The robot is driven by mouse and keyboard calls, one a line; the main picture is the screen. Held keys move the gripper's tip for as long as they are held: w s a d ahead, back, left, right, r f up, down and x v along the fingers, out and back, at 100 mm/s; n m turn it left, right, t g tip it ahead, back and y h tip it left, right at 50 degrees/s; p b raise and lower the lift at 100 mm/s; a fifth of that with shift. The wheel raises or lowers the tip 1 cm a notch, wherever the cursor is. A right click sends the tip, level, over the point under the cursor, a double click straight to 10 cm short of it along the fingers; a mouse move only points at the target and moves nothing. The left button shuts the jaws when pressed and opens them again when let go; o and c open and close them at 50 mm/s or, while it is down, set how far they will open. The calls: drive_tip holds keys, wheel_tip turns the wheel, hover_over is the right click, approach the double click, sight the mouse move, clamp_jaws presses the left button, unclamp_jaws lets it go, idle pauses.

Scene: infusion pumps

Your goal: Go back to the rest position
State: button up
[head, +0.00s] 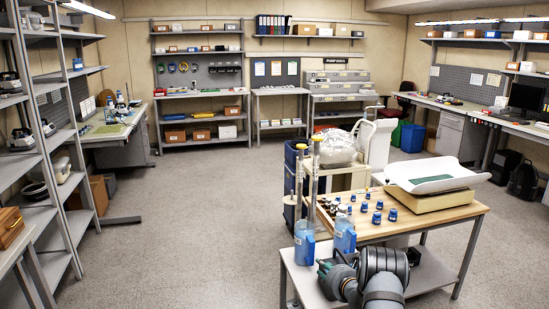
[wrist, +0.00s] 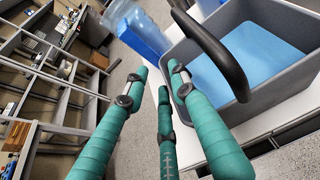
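In the wrist view, my gripper (wrist: 158,78) shows three teal-wrapped fingers with dark joints. Their tips are apart, and nothing is held between them. A grey tub (wrist: 284,108) with a blue inside and a dark curved handle (wrist: 214,48) lies to the right of the fingers. In the head view, my arm is at the bottom right, in front of the wooden-topped cart (head: 470,211).
Blue-and-clear containers (head: 304,243) stand at the cart's front left, close to my arm; one shows in the wrist view (wrist: 137,30). Several blue-capped vials and a scale with a white tray (head: 455,184) are on the cart. Shelving (head: 35,165) lines the left. Open floor (head: 200,220) lies between.

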drive_tip(key=shift+f, duration=0.6)
drive_tip(key=shift+s+d+f, duration=0.15)
drive_tip(key=shift+s, duration=0.05)
drive_tip(key=b+v, duration=0.2)
drive_tip(key=v, duration=0.9)
drive_tip(key=p+x, duration=0.2)
drive_tip(key=x, duration=0.9)
wheel_tip(320, 180, up, 10)
drive_tip(key=shift+n+y, duration=0.3)
drive_tip(key=shift+y, duration=0.2)
drive_tip(key=shift+s+d+f+p, duration=0.15)
drive_tip(key=shift+s+d+f, duration=0.6)
drive_tip(key=shift+d, duration=0.1)
drive_tip(key=shift+s+d+f+p, duration=0.15)
drive_tip(key=shift+s+d+f, duration=0.5)
drive_tip(key=shift+s+d, duration=0.15)
drive_tip(key=shift+w, duration=0.1)
